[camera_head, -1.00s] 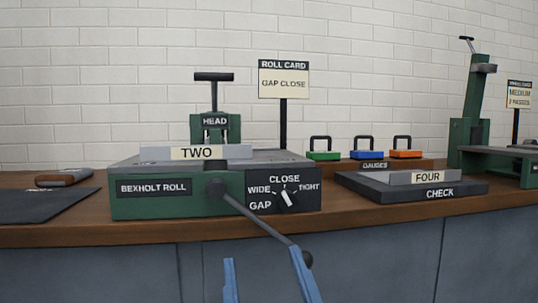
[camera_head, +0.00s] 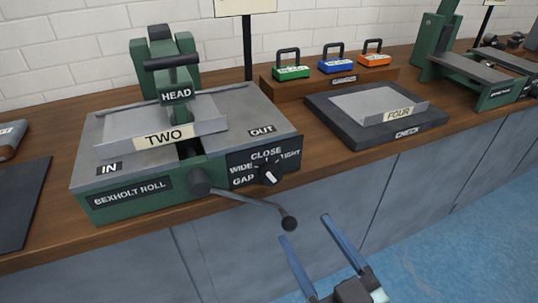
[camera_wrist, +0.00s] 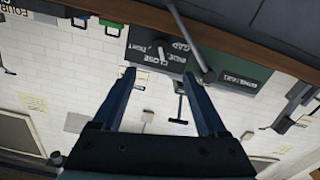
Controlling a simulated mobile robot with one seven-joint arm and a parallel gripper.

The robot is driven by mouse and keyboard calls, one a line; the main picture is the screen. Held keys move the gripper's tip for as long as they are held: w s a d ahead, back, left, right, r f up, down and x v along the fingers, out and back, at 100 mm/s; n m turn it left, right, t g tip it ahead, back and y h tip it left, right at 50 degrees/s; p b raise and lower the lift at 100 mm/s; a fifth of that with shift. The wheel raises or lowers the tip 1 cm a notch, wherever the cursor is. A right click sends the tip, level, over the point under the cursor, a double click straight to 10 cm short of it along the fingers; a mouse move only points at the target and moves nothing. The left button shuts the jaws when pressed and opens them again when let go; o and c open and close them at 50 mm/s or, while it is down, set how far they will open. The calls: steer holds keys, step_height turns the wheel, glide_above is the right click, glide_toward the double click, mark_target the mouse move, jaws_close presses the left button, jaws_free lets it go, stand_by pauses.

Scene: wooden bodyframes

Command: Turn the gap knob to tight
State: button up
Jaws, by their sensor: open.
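The gap knob (camera_head: 270,175) is a dark round knob with a white pointer, on the black front panel (camera_head: 262,163) of the green Bexholt roll (camera_head: 120,205). The panel reads WIDE at left, CLOSE at top and TIGHT at right. The pointer leans up and slightly left, nearer CLOSE than TIGHT; its exact mark is hard to read. My gripper (camera_head: 304,229) is open and empty, below and right of the knob, apart from it. In the wrist view the panel appears upside down, with the knob (camera_wrist: 160,47) beyond and between the open fingers (camera_wrist: 159,74).
The crank arm (camera_head: 245,204) sticks out below the panel, its dark ball (camera_head: 289,223) close to my left finger. Plate TWO (camera_head: 165,135) lies on the roll. The CHECK block (camera_head: 375,115) with plate FOUR (camera_head: 390,103) stands right. Floor is clear at lower right.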

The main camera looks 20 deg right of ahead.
mark_target(273, 178)
steer(key=w, duration=1.2)
steer(key=shift+w+a+p, duration=0.2)
steer(key=shift+w+p, duration=0.15)
steer(key=shift+w, duration=0.05)
jaws_close()
